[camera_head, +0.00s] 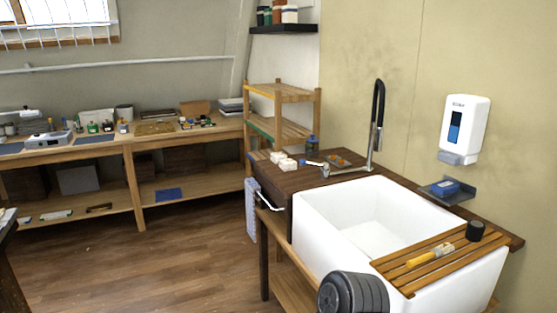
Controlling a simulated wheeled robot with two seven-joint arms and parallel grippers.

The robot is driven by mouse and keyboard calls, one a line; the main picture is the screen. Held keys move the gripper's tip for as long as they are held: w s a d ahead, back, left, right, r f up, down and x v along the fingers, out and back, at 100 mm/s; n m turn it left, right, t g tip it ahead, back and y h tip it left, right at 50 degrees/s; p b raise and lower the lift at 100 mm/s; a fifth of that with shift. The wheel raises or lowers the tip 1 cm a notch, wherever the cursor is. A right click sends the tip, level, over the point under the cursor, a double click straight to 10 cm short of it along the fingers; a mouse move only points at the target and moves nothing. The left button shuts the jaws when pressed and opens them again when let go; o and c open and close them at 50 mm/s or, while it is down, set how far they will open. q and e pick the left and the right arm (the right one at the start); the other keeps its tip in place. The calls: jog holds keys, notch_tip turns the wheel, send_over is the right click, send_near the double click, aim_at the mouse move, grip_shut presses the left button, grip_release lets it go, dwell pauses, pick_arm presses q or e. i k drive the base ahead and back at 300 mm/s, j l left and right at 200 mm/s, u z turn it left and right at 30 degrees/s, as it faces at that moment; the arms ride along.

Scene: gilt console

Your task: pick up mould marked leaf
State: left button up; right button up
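No mould with a readable leaf mark can be made out. Small white blocks stand on the dark wooden counter left of the sink, one pale block (278,157) behind another pale block (288,165). They may be moulds, but any marks on them are too small to read. Neither my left gripper nor my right gripper is in view.
A deep white sink (325,240) with a black tap (377,115) fills the right. A slatted wooden rack (420,268) lies across it, bearing a yellow-handled brush (428,255) and a dark cup (475,231). A cluttered workbench (130,139) runs along the back. Wooden floor (170,250) is clear at left.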

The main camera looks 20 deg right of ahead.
aim_at(275, 158)
jog(key=i+z, duration=0.1)
jog(key=z, duration=0.15)
jog(key=i+z, duration=0.15)
jog(key=z, duration=0.15)
jog(key=i+j+z, duration=0.3)
jog(key=i+j, duration=0.2)
jog(key=i, duration=0.25)
jog(key=i+j+z, duration=0.25)
jog(key=i+j, duration=2.05)
jog(key=i+z, duration=0.05)
